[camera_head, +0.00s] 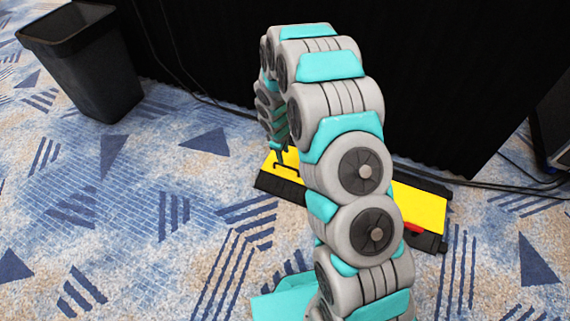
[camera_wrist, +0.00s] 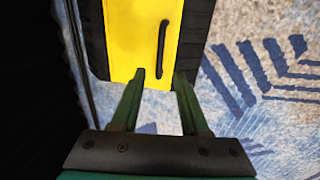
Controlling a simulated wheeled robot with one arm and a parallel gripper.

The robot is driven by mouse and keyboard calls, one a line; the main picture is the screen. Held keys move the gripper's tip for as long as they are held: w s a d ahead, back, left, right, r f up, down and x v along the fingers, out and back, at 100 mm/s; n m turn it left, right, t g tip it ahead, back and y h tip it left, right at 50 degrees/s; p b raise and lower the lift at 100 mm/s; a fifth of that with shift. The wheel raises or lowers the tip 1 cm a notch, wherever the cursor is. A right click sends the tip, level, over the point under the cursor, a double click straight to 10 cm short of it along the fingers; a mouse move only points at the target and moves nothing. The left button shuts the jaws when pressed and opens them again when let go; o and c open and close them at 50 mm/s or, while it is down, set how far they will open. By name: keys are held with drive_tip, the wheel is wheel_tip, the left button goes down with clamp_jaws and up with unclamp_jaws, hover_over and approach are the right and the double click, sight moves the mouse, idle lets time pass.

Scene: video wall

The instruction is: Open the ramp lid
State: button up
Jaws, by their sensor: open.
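The ramp (camera_head: 430,243) is a long low black strip on the carpet, and its black side also shows in the wrist view (camera_wrist: 198,25). Its flat yellow lid (camera_head: 418,204) runs along the top and fills the upper middle of the wrist view (camera_wrist: 135,35). The lid looks shut. A thin black bar handle (camera_wrist: 162,42) stands on the lid near its left end. My gripper (camera_wrist: 160,74) is open and empty, with its two green fingers apart, just short of the handle. In the head view my arm hides the ramp's middle.
A dark bin (camera_head: 88,70) stands at the upper left. A black curtain (camera_head: 440,75) hangs close behind the ramp, with cables (camera_head: 490,184) on the floor along it. A small red part (camera_head: 414,228) sits on the ramp's right front. Patterned carpet (camera_head: 140,220) is clear at left.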

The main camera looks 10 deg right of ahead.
sight(285, 166)
drive_tip(key=f, duration=0.5)
drive_tip(key=w+d+f, duration=0.1)
drive_tip(key=f, duration=0.1)
drive_tip(key=shift+f+b, duration=0.15)
drive_tip(key=shift+b, duration=0.25)
clamp_jaws()
drive_tip(key=shift+a, duration=0.1)
idle(1.0)
